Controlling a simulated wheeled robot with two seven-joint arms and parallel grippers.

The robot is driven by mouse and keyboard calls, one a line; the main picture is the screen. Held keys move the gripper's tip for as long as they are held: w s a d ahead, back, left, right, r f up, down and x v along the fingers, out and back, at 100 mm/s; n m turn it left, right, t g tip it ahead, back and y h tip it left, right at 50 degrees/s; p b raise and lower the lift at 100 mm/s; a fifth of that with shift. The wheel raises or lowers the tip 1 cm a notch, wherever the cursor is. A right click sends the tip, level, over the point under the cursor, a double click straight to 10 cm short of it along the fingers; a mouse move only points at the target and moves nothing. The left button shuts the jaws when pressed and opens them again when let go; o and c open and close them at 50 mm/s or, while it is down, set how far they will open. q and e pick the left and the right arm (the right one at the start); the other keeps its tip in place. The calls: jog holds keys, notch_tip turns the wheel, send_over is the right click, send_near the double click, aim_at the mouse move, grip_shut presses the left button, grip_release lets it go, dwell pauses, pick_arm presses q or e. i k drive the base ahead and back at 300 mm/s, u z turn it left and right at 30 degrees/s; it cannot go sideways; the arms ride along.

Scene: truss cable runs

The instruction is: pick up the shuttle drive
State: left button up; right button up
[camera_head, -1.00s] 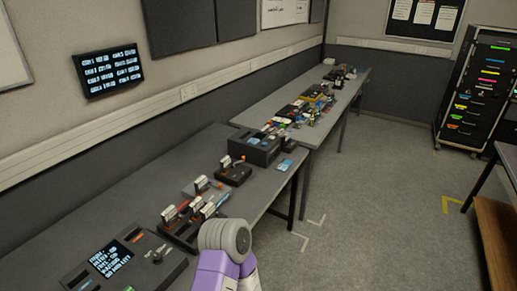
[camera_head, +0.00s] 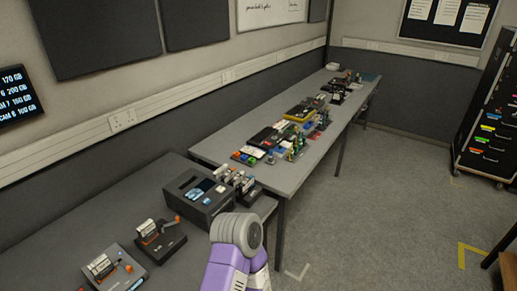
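I cannot tell which thing is the shuttle drive. Small silver-and-orange drive-like units sit upright in dark docks on the near table: one in the front dock (camera_head: 103,267), one in the dock behind it (camera_head: 160,236). Several more small units (camera_head: 236,180) stand beside a dark box (camera_head: 200,194) with blue items on its top. A purple arm link of mine with a grey joint rises at the bottom centre. Neither gripper is in view.
The near grey table (camera_head: 72,225) runs along the left wall. A far table (camera_head: 222,143) behind it carries many small devices. Open floor (camera_head: 380,200) lies to the right. A dark rack (camera_head: 490,125) with coloured labels stands at the far right.

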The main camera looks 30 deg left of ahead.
aim_at(147, 232)
jog(key=i, duration=1.8)
jog(key=u, duration=3.55)
